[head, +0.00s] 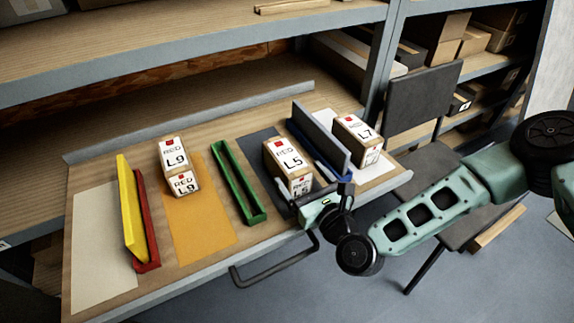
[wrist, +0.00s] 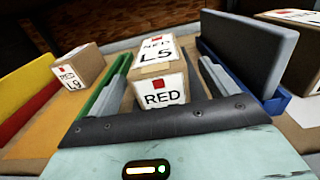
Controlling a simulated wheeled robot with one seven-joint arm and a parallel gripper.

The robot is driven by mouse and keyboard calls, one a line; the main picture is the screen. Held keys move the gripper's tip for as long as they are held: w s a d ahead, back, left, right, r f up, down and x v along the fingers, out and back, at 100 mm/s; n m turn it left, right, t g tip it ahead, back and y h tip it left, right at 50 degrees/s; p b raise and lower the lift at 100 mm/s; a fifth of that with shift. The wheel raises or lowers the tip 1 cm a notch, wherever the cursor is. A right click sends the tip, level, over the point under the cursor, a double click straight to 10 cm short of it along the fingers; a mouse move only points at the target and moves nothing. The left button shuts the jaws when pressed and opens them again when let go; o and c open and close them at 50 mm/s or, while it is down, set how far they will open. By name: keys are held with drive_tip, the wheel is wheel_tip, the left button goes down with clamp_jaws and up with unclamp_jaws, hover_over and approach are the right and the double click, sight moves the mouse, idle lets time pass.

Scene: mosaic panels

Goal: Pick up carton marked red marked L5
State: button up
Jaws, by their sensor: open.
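The carton marked RED L5 (head: 287,161) is a brown box with white labels and a red square. It stands on the dark panel of the drawer board in the head view. In the wrist view the L5 carton (wrist: 158,73) is straight ahead, between the two fingers. My gripper (head: 314,196) is at the near side of this carton, low over the board. In the wrist view my gripper (wrist: 163,80) is open, with a finger on each side of the carton and a gap visible to the right finger. Contact on the left is unclear.
A green tray (head: 239,183) lies left of the L5 carton. A blue tray with a grey slab (head: 321,139) stands close on its right. The L7 carton (head: 357,139) is beyond it. The L9 carton (head: 179,167) and a yellow slab (head: 131,210) are left. A chair (head: 422,103) stands right.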

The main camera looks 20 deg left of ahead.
sight(292, 166)
drive_tip(key=x, duration=0.5)
drive_tip(key=shift+f+p, duration=0.3)
drive_tip(key=shift+p, duration=0.05)
drive_tip(key=shift+s, duration=0.1)
drive_tip(key=c, duration=1.3)
drive_tip(key=shift+r, duration=0.15)
drive_tip(key=c, duration=0.4)
drive_tip(key=shift+o, duration=0.2)
drive_tip(key=shift+r, duration=0.1)
